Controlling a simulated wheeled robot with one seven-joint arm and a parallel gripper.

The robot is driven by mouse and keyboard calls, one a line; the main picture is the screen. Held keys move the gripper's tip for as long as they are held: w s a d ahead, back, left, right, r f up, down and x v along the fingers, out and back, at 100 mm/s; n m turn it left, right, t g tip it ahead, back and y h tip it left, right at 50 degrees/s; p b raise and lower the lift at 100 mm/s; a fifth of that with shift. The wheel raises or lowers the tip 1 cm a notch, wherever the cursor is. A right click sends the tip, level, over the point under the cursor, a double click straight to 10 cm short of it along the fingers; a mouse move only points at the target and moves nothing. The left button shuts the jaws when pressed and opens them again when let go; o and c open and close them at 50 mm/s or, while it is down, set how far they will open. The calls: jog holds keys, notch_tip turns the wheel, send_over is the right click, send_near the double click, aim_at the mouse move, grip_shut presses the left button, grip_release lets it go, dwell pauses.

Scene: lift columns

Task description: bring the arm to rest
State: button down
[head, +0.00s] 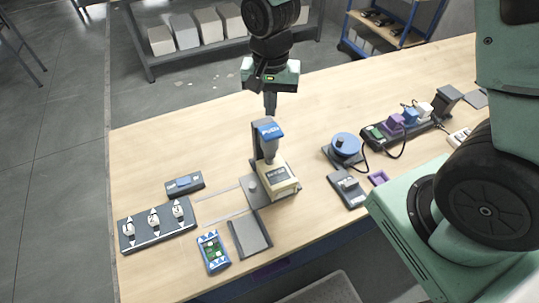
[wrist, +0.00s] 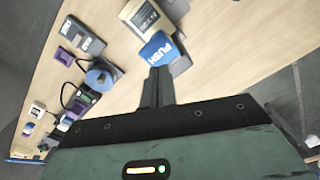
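My gripper (head: 270,103) hangs from my arm above the wooden table, pointing down, just behind and above a press device with a blue lever top marked PUSH (head: 270,130). In the wrist view my gripper's dark fingers (wrist: 157,88) appear side by side with no visible gap and nothing between them. The blue PUSH top (wrist: 158,48) lies just beyond the fingertips there. I cannot tell from these views whether they touch it, though the head view suggests the fingers are behind it. The press's cream body (head: 277,178) stands in front on a grey base.
The table (head: 160,150) holds a panel with several switches (head: 157,224), a blue-framed circuit board device (head: 213,251), a blue round knob (head: 346,146), and a strip with coloured plugs (head: 396,126). A shelf with bins (head: 205,28) stands behind. The table's back left is clear.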

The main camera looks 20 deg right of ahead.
jog(key=s+a+n+b, duration=0.3)
jog(key=s+n, duration=0.4)
jog(key=s, duration=0.3)
jog(key=s+a+n+b, duration=0.3)
jog(key=s+n+b, duration=0.3)
jog(key=s, duration=0.4)
jog(key=shift+a+r+n+y, duration=0.2)
jog(key=shift+n+y, duration=0.1)
jog(key=shift+n, duration=0.1)
